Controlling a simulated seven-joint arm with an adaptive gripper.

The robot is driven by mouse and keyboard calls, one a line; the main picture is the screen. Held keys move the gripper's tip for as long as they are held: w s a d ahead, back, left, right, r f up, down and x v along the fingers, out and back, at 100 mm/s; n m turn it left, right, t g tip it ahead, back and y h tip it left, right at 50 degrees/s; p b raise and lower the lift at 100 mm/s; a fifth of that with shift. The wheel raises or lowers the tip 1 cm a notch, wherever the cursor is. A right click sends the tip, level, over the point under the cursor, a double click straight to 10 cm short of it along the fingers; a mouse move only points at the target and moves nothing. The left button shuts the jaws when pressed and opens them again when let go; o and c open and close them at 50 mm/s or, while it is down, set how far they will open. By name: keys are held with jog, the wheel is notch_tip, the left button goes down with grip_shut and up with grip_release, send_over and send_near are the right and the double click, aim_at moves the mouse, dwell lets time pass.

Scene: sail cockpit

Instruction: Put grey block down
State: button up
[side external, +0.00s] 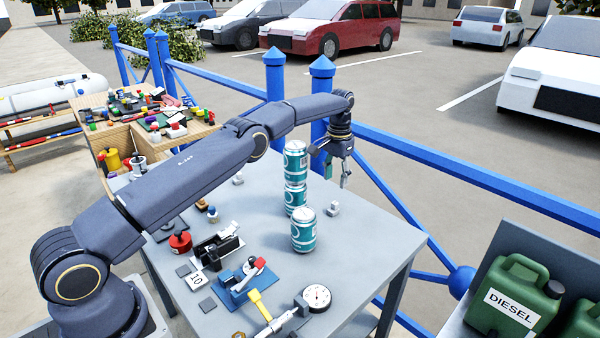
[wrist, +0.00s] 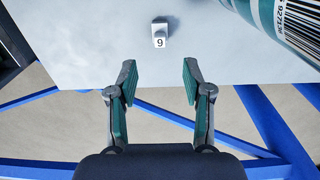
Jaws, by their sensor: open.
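A small light grey block (side external: 333,208) sits on the table near its far right edge, right of the teal cans. The wrist view shows a small light block marked 9 (wrist: 160,33) on the table near its edge, ahead of my fingers; it looks like the same block. My gripper (side external: 336,172) is above the far side of the table, with its fingers pointing down. In the wrist view my gripper (wrist: 157,82) is open, with nothing between the green finger pads. The block is apart from both fingers. Another small grey block (side external: 238,179) sits left of the cans.
A teal can (side external: 303,232) stands in front of two stacked teal cans (side external: 295,178); one can (wrist: 285,25) is close right in the wrist view. Blue railing (side external: 440,163) runs behind the grey table (side external: 375,240). Tools and a round gauge (side external: 317,297) occupy the front.

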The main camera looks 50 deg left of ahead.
jog(key=s+d+r+t, duration=0.1)
jog(key=s+r, duration=0.2)
jog(key=r, duration=0.5)
jog(key=s+d+r+t, duration=0.1)
jog(key=s+r, duration=0.1)
jog(key=r, duration=0.6)
jog(key=s+d+r+t, duration=0.1)
jog(key=s+d+r, duration=0.1)
jog(key=s+r, duration=0.85)
jog(key=s+f+t, duration=0.1)
jog(key=s+f, duration=0.3)
jog(key=s, duration=0.9)
jog(key=s+d+f+t, duration=0.1)
jog(key=s+f, duration=0.3)
jog(key=s, duration=0.8)
jog(key=shift+s+d+f+t, duration=0.15)
jog(key=shift+s+d+t, duration=0.1)
jog(key=shift+s+t, duration=0.1)
jog(key=shift+o, duration=0.5)
